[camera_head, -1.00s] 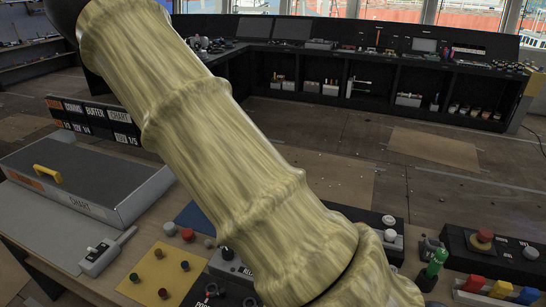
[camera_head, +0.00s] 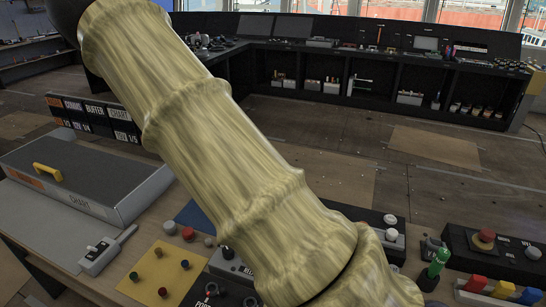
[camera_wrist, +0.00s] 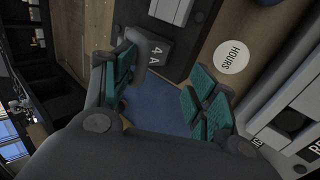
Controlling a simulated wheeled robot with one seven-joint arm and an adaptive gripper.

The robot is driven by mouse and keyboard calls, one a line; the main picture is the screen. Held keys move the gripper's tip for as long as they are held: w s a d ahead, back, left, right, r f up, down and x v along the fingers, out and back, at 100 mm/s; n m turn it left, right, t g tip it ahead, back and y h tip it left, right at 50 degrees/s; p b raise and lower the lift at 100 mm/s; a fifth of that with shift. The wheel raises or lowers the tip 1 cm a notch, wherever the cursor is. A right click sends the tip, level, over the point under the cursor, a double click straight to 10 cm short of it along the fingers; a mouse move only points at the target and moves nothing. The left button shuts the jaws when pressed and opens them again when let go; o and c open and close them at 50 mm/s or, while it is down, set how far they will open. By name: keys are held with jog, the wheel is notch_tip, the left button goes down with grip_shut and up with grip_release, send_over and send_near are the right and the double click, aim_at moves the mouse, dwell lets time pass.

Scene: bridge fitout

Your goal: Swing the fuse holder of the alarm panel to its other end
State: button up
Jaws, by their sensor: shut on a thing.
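In the wrist view my gripper (camera_wrist: 165,92) shows its two teal-padded fingers with a gap between them. A grey block marked "4 A" (camera_wrist: 152,48), which looks like the fuse holder, lies at the fingertips, close beside the left pad. My gripper is shut on it, though the contact at the right pad is not clear. The dark panel face (camera_wrist: 188,52) lies behind the block. In the head view my arm hides the gripper and the fuse holder.
Open floor lies beyond.

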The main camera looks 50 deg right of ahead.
jog(key=shift+s+f, duration=0.15)
jog(key=shift+f, duration=0.05)
jog(key=shift+c, duration=0.7)
jog(key=shift+a+r, duration=0.1)
jog(key=v, duration=1.2)
jog(key=shift+d+r, duration=0.15)
jog(key=shift+d, duration=0.1)
